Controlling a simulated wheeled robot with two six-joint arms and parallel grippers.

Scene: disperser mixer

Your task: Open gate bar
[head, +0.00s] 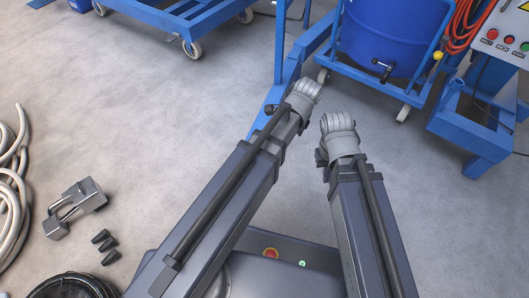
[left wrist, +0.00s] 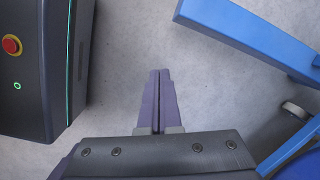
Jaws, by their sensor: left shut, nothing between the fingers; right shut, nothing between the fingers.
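A blue drum (head: 390,35) stands in a blue wheeled frame (head: 375,82) at the upper right of the head view. A yellow knob (head: 438,55) shows on the frame's right side; I cannot tell for sure which rail is the gate bar. My left gripper (left wrist: 160,73) is shut and empty in the left wrist view, over bare floor. In the head view its fingers are hidden behind the arm. My right gripper (head: 321,158) is mostly hidden beside its grey wrist, apart from the frame, and shut with nothing held.
A control box (head: 505,42) with buttons and an orange cable coil (head: 463,30) are at the right. A blue trolley (head: 185,20) stands at the upper left. A hose (head: 15,195) and metal parts (head: 75,205) lie at the left. The middle-left floor is clear.

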